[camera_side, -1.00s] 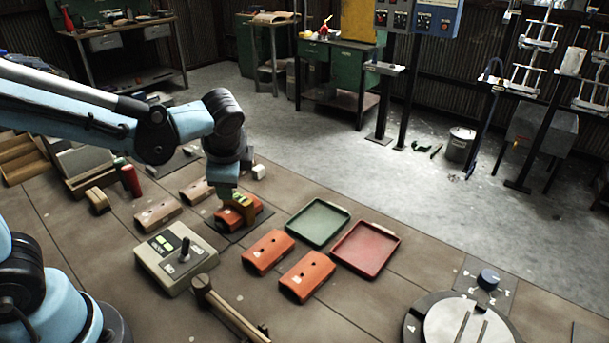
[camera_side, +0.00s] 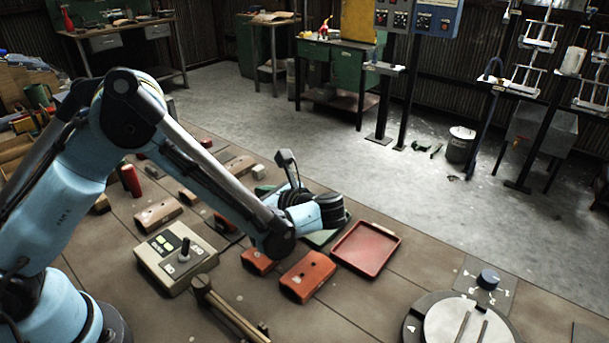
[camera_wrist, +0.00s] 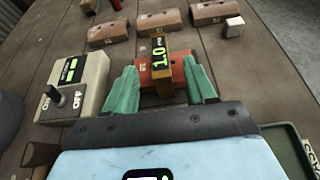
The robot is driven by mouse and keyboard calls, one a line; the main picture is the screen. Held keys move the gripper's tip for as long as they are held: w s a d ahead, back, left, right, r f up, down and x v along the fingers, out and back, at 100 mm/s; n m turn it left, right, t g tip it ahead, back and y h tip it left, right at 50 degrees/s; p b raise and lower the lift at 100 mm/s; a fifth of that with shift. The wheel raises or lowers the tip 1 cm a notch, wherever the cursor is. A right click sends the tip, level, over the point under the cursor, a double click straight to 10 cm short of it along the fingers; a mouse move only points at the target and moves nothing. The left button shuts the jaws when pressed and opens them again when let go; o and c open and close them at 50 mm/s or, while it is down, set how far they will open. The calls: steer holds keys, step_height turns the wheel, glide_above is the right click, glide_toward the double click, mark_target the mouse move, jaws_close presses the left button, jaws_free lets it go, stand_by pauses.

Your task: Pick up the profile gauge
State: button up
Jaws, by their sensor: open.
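The profile gauge seems to be the upright gold-yellow block with a black face reading 1.0 (camera_wrist: 160,52) in the wrist view. It stands on or against an orange-red curved block (camera_wrist: 182,76); I cannot tell if it is fixed to it. My gripper (camera_wrist: 160,63) is open. Its two green fingers appear left and right of the gauge, with gaps on both sides; how far ahead the gauge lies is unclear. In the side view the orange-red block (camera_side: 224,223) shows partly behind my arm. The gauge and fingertips are hidden there.
Orange blocks (camera_side: 307,276), a red tray (camera_side: 366,249) and a mostly covered green tray (camera_side: 322,240) lie to the right. Brown blocks (camera_wrist: 160,21) and a white cube (camera_wrist: 232,27) lie beyond the gauge.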

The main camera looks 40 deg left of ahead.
steer(key=x, duration=0.7)
steer(key=shift+a, duration=0.1)
steer(key=shift+f, duration=0.1)
jaws_close()
